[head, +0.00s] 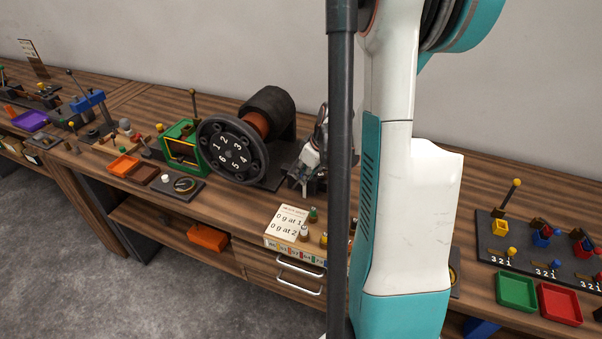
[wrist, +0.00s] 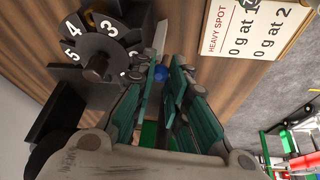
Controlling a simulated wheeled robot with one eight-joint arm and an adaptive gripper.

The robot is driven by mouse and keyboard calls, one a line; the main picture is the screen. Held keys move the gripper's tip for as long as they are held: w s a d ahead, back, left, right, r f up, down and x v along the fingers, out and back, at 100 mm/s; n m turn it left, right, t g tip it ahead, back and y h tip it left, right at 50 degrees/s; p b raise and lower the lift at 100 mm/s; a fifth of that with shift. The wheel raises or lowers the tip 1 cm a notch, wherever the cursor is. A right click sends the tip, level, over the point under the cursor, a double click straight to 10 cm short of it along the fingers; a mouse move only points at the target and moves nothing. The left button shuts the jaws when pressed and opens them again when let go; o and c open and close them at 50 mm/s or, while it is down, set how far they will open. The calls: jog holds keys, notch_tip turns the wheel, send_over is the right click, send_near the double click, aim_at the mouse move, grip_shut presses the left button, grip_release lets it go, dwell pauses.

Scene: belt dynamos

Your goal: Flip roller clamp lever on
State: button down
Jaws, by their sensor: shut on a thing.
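My gripper (wrist: 160,75) points down at the bench, its teal-padded fingers closed around a small blue knob (wrist: 161,73). The knob looks like the end of the roller clamp lever, but the lever's shaft and base are mostly hidden by the fingers. In the head view my gripper (head: 314,158) is low over the bench, just right of the numbered wheel and partly behind a dark pole. The lever cannot be made out there. The dark wheel with white numbers (head: 233,152) also shows at the upper left of the wrist view (wrist: 98,45).
A box with a heavy-spot card (head: 288,221) stands in front of my gripper; the card fills the wrist view's upper right (wrist: 255,25). A green frame (head: 181,148) stands left of the wheel. Green (head: 516,291) and red (head: 559,304) trays lie at the right.

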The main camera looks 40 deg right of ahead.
jog(key=c, duration=1.5)
grip_release()
jog(key=shift+s+d+f, duration=0.15)
jog(key=shift+s, duration=0.25)
jog(key=shift+c, duration=0.2)
jog(key=shift+w, duration=0.1)
jog(key=v, duration=1.2)
jog(key=shift+w, duration=0.1)
